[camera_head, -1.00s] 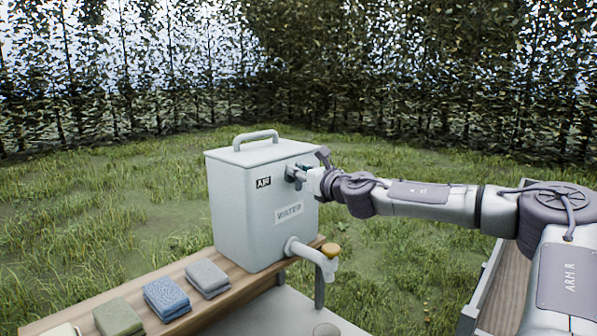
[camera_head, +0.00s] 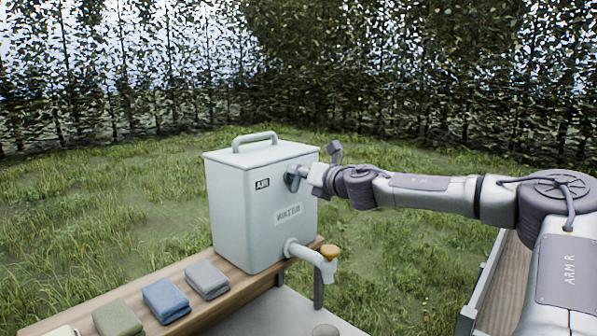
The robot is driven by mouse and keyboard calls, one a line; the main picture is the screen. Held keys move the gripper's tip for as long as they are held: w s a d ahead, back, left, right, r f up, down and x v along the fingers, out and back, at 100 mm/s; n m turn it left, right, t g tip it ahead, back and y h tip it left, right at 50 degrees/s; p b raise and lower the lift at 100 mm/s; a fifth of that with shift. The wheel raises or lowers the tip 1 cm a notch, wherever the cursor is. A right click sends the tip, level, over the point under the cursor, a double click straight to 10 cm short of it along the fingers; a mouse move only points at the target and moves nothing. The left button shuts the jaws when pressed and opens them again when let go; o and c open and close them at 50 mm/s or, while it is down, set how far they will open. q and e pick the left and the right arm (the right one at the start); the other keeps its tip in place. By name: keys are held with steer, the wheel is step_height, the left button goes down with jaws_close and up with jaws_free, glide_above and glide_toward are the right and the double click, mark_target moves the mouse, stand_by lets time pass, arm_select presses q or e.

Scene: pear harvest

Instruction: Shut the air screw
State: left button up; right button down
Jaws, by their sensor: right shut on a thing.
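A white water tank (camera_head: 235,215) with a top handle stands upright on a wooden shelf. Its front has an AIR label (camera_head: 262,186) and a WATER label (camera_head: 288,213). My right gripper (camera_head: 305,175) reaches in from the right and is shut on the air screw, close against the tank. My left gripper is out of view.
Folded cloths, grey (camera_head: 207,279), blue (camera_head: 166,299) and green (camera_head: 117,318), lie along the wooden shelf (camera_head: 190,263). A cup (camera_head: 325,330) shows at the bottom edge. Grass and a hedge lie behind.

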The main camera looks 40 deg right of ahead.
steer(key=m, duration=0.2)
steer(key=m+p, duration=0.1)
steer(key=m, duration=0.1)
steer(key=f+m+g+y, duration=0.1)
steer(key=shift+d+m, duration=0.35)
steer(key=shift+m, duration=0.05)
steer(key=m+y, duration=0.1)
steer(key=m, duration=0.1)
steer(key=f+m+p, duration=0.1)
steer(key=m, duration=0.1)
steer(key=shift+y, duration=0.4)
steer(key=shift+f+m, duration=0.1)
steer(key=shift+m, duration=0.3)
steer(key=c, duration=1)
jaws_free()
steer(key=shift+d, duration=0.1)
steer(key=shift+c, duration=0.2)
steer(key=shift+r, duration=0.2)
steer(key=s+r, duration=0.2)
steer(key=s, duration=0.9)
steer(key=shift+s+d+r, duration=0.15)
steer(key=shift+s+d, duration=0.15)
steer(key=shift+d, duration=0.1)
